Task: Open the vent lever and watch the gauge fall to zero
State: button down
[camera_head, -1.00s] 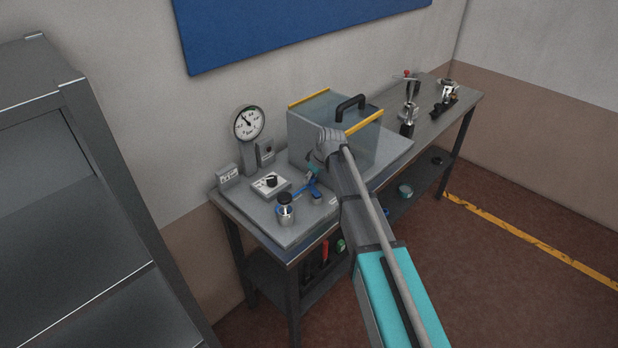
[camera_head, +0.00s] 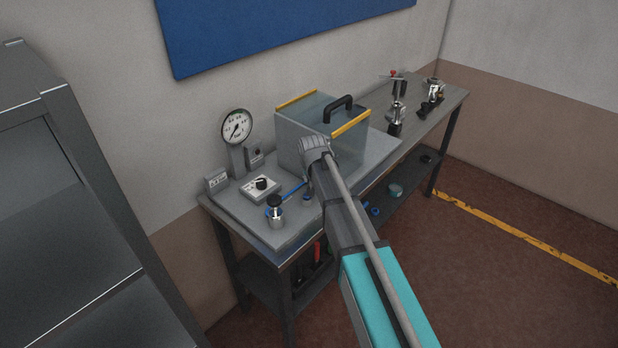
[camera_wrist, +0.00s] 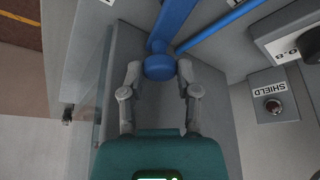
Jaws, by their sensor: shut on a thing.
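The vent lever is blue with a round end (camera_wrist: 160,68), seen in the wrist view between my fingers. My gripper (camera_wrist: 160,72) is shut on this end, one grey finger at each side. In the head view my wrist hides the fingers and most of the lever. The round white gauge (camera_head: 237,126) stands at the back left of the bench. Its dark needle points to the lower left of the dial; the exact reading is too small to tell.
A clear box with yellow edges and a black handle (camera_head: 339,104) stands behind my wrist. A black-topped metal fitting (camera_head: 275,212) and a knob panel (camera_head: 261,187) sit to the left. A small SHIELD panel (camera_wrist: 270,92) shows in the wrist view. Metal fittings stand at the bench's far right.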

jog(key=shift+s+d+m+h, duration=0.25)
jog(key=shift+d+m+h, duration=0.1)
jog(key=shift+m, duration=0.6)
jog(key=shift+s+d+m+h, duration=0.2)
jog(key=shift+d+m+h, duration=0.15)
jog(key=shift+m, duration=0.6)
jog(key=shift+c, duration=1.8)
grip_release()
jog(key=shift+w+a+n, duration=0.15)
jog(key=shift+n, duration=0.15)
